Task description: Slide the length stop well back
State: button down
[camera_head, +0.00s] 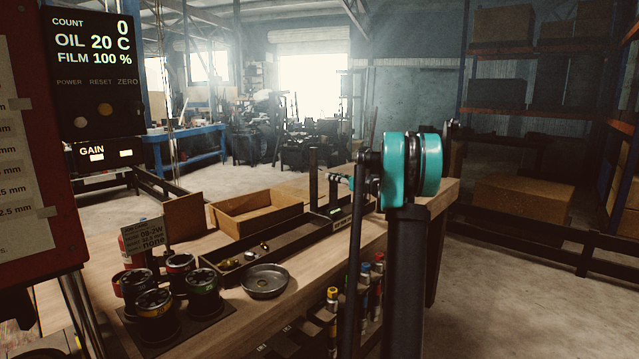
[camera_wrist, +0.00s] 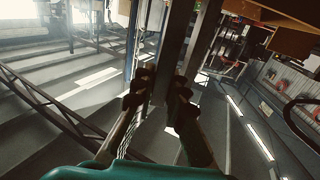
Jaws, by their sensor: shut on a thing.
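In the wrist view my gripper (camera_wrist: 160,92) has its two dark fingers on either side of a dark upright bar (camera_wrist: 178,45), closed on it. I take this bar to be the length stop's post. In the head view a tall dark post (camera_head: 313,176) stands at the far end of the long dark rail tray (camera_head: 285,234) on the bench. The small end of my arm, with a teal part, reaches it from the right. The fingertips are too small there to make out their contact. My teal arm joint and a dark link cover part of the bench's right side.
An open wooden box (camera_head: 256,212) lies behind the rail. A metal dish (camera_head: 265,281) and several round die sets (camera_head: 154,302) sit in front. A display panel (camera_head: 92,70) stands at left. Coloured-top tools (camera_head: 364,277) hang by the bench's near side.

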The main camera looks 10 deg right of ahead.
jog(key=w+d, duration=0.1)
jog(key=d, duration=0.1)
jog(key=w+d, duration=0.2)
dwell(0.3)
jog(key=c, duration=1.5)
grip_release()
jog(key=shift+c, duration=0.2)
jog(key=shift+s+d, duration=0.1)
jog(key=v, duration=1.2)
